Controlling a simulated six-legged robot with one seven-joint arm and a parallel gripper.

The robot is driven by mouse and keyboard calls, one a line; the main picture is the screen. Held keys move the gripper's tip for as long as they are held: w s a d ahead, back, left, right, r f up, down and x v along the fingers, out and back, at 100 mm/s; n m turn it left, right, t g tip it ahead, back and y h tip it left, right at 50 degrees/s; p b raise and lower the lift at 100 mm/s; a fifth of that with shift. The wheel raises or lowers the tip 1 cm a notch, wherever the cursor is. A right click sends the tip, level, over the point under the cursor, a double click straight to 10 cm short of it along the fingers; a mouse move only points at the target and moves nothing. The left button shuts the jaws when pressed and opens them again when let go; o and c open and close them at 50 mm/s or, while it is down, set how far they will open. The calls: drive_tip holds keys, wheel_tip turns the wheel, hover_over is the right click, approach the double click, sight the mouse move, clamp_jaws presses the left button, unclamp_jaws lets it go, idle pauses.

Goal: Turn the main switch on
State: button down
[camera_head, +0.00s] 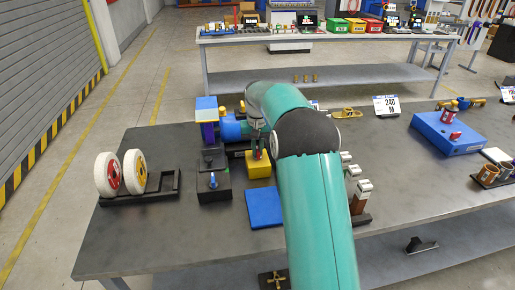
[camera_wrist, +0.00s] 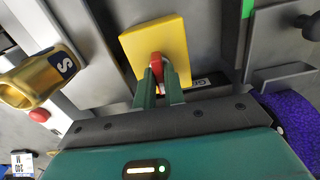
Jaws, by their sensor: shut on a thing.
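The main switch appears to be the yellow block with a red handle. Its yellow face (camera_wrist: 152,42) fills the upper middle of the wrist view, and the yellow block (camera_head: 258,168) stands on the table in the head view. The red handle (camera_wrist: 156,60) stands out from the yellow face. My gripper (camera_wrist: 158,72) has its two green fingers shut on this handle, one on each side. In the head view my gripper (camera_head: 258,150) reaches down onto the block from above. The fingers hide the lower part of the handle. A partly covered label lies beside the block.
A brass piece marked S (camera_wrist: 42,78) is close on the left in the wrist view. A blue-topped fixture (camera_head: 207,104) and two white wheels (camera_head: 120,172) stand left of the switch. A blue plate (camera_head: 263,207) lies in front. Bare table lies at front left.

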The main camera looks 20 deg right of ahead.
sight(258, 150)
drive_tip(key=shift+r+n, duration=0.1)
drive_tip(key=shift+n, duration=0.3)
drive_tip(key=c, duration=1.5)
unclamp_jaws()
wheel_tip(258, 150, up, 14)
drive_tip(key=shift+f, duration=0.15)
